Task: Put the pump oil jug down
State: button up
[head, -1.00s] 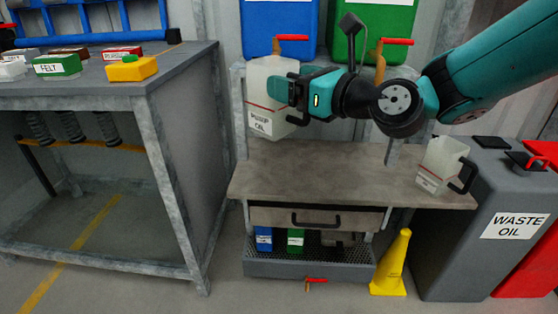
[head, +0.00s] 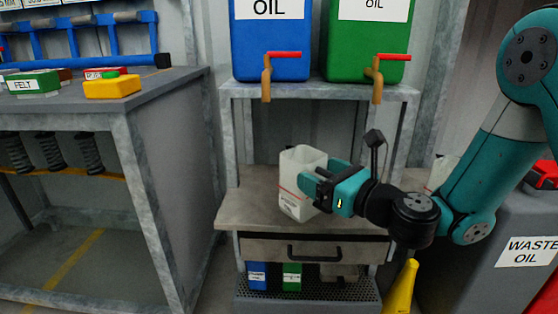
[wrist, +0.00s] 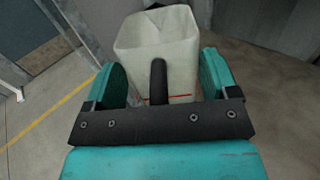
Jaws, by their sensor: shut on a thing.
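The pump oil jug (head: 296,178) is a whitish, open-topped container with a red line and a small label. In the head view it is upright over the front part of the workbench top (head: 255,200). I cannot tell whether its base touches the surface. My gripper (head: 318,186) comes from the right and is shut on the jug. In the wrist view the jug (wrist: 165,45) stands beyond the teal fingers, with its dark handle (wrist: 158,82) between them. The jug's base is hidden there.
Blue (head: 270,45) and green (head: 367,50) oil tanks with red-handled taps sit on the shelf above. A second jug (head: 440,172) is partly hidden behind my arm at right. A waste oil bin (head: 510,215) and yellow cone (head: 400,290) stand right. Bench space left of the jug is clear.

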aim_at(282, 170)
jog(key=w+a+f, duration=0.1)
jog(key=w+a, duration=0.1)
jog(key=w+a+f+p, duration=0.1)
jog(key=w+a, duration=0.2)
jog(key=w+a+f, duration=0.1)
jog(key=w+a, duration=0.2)
jog(key=shift+w+f+p, duration=0.2)
jog(key=shift+p, duration=0.2)
jog(key=o, duration=0.9)
jog(key=shift+f, duration=0.15)
jog(key=shift+c, duration=0.2)
